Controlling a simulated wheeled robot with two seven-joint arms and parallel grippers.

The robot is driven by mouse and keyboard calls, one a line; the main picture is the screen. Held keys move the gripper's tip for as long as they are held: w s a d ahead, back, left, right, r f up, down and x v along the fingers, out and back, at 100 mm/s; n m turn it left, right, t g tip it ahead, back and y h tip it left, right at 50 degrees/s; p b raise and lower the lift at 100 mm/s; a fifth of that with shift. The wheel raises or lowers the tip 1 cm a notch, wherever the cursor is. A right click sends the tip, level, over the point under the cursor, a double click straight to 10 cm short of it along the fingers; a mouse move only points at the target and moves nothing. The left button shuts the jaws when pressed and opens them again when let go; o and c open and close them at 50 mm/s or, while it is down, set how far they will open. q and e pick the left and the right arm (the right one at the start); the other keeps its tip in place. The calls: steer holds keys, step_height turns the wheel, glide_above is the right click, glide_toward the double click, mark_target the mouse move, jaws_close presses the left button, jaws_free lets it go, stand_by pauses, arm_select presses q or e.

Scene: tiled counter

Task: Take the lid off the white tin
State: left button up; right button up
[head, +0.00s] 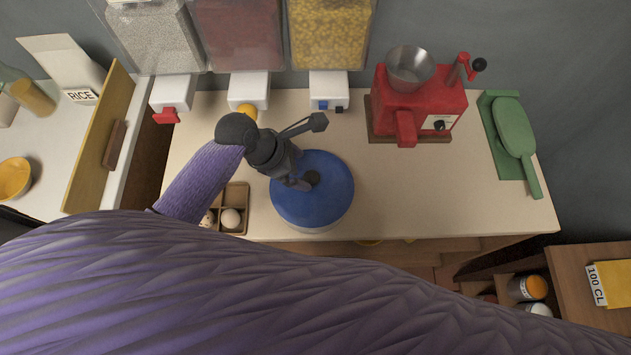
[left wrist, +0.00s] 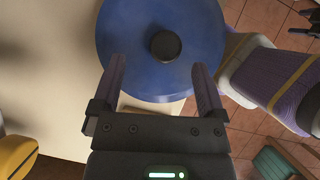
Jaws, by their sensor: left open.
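The white tin (head: 318,229) stands at the counter's front edge, mostly hidden under its round blue lid (head: 330,205). The lid sits on the tin and has a small dark knob (head: 312,177) at its middle. My left gripper (head: 298,183) is over the lid, close to the knob. In the left wrist view the left gripper (left wrist: 159,63) is open and empty. The knob (left wrist: 165,45) shows just beyond the fingertips, between their lines, on the blue lid (left wrist: 130,30). I cannot tell the exact height of the fingers above the lid.
A wooden egg box (head: 244,190) stands close left of the tin, under my left arm. A red grinder (head: 420,98) with a metal bowl is at the back right. A green scoop (head: 514,130) lies at the right. The counter between tin and scoop is clear.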

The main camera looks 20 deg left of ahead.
mark_target(311, 177)
arm_select(q)
steer(key=x, duration=0.1)
steer(key=b+x, duration=0.1)
steer(key=x, duration=0.3)
steer(key=shift+s+d+b, duration=0.1)
steer(key=shift+s+b, duration=0.2)
steer(key=shift+b, duration=0.1)
steer(key=shift+c, duration=0.4)
steer(key=c, duration=0.5)
jaws_close()
